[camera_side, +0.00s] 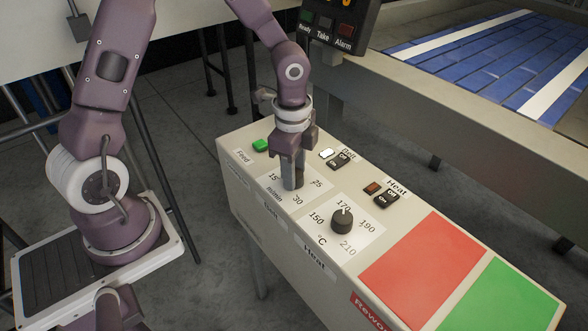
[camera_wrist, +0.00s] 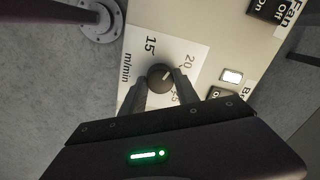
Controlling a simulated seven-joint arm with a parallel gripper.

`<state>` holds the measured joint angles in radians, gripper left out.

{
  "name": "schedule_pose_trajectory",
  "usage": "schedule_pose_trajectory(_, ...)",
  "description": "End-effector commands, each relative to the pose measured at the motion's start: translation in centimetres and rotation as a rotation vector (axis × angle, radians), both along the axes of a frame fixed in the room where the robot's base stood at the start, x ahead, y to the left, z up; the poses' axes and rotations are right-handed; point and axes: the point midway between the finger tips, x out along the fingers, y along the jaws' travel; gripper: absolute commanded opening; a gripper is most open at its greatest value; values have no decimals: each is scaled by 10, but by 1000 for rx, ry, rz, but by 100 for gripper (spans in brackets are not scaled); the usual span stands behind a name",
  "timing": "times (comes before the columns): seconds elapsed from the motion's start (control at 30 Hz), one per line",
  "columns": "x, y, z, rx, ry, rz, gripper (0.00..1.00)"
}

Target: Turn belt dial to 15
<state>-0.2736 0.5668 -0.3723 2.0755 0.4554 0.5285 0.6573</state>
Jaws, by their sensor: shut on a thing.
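The belt dial (camera_wrist: 160,78) is a round black knob on a white scale plate marked m/min. Its white pointer mark is turned toward the 20 label (camera_wrist: 188,62), to the right of the 15 label (camera_wrist: 150,45) in the wrist view. My gripper (camera_wrist: 161,84) has its two fingers on opposite sides of the knob and is shut on it. In the side view my gripper (camera_side: 292,177) points down onto the belt scale plate (camera_side: 272,191), where the fingers hide most of the dial and the 20 label.
The heat dial (camera_side: 342,220) stands close by on the same panel. Belt switch (camera_side: 338,163), heat switch (camera_side: 385,198) and a green feed button (camera_side: 260,145) are near. A red pad (camera_side: 425,268) and green pad (camera_side: 505,300) lie at the panel's right end.

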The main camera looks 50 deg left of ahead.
Motion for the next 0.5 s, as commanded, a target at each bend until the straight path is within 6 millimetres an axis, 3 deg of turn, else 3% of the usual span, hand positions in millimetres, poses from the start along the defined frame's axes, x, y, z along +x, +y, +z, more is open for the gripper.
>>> schedule_pose_trajectory(0.5, 1, -1, 1, -1, -4, 485, 0)
